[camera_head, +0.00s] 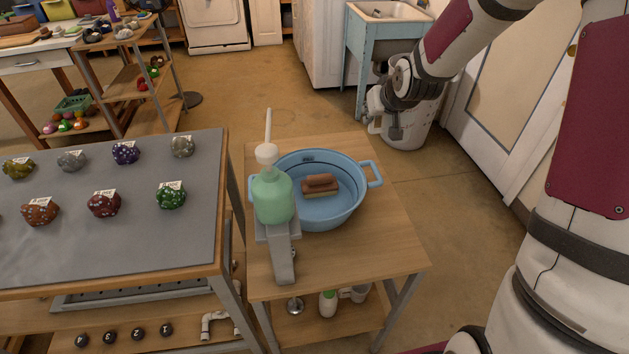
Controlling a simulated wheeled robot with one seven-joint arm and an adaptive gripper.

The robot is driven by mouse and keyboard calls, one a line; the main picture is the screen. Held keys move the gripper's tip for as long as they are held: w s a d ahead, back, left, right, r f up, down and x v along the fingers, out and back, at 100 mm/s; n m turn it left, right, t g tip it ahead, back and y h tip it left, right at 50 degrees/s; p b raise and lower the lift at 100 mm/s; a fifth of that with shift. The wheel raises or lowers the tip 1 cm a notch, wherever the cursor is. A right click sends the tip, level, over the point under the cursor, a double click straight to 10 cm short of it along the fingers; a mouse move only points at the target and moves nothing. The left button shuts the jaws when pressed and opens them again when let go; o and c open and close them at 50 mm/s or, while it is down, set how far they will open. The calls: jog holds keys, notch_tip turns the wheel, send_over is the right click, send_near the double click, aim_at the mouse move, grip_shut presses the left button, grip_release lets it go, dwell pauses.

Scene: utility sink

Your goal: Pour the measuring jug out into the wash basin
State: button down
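The wash basin (336,216) is a round light-blue tub with two side handles, on a small wooden table. My gripper (394,133) is beyond and right of the basin, pointing down, small and dark. A white rounded vessel (416,132) with a loop at its left shows right behind the fingers. It may be the measuring jug, but I cannot tell whether it is held or stands farther back.
A green pump bottle (272,198) on a grey stand is just in front of the basin's left side. A grey-topped table (100,240) with labelled rocks stands left. A blue-framed sink (390,12) is behind. The wooden table's front right (375,255) is bare.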

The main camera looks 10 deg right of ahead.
aim_at(370, 129)
jog(key=f+b, duration=0.2)
jog(key=b, duration=0.1)
jog(key=w+f+b, duration=0.1)
jog(key=f+b, duration=0.1)
jog(key=b, duration=0.2)
jog(key=f+b, duration=0.2)
jog(key=b, duration=0.1)
jog(key=shift+w+a+f+b, duration=0.1)
jog(key=shift+w+f+b, duration=0.2)
jog(key=shift+w+b, duration=0.05)
jog(key=shift+w+a+f+b, duration=0.2)
jog(key=shift+a+f+b, duration=0.4)
jog(key=shift+b, duration=0.05)
jog(key=shift+w+a+f+m+h, duration=0.1)
jog(key=shift+w+a+m+h, duration=0.2)
jog(key=shift+a+m, duration=0.1)
jog(key=shift+w+a+m+h, duration=0.4)
jog(key=shift+m, duration=0.1)
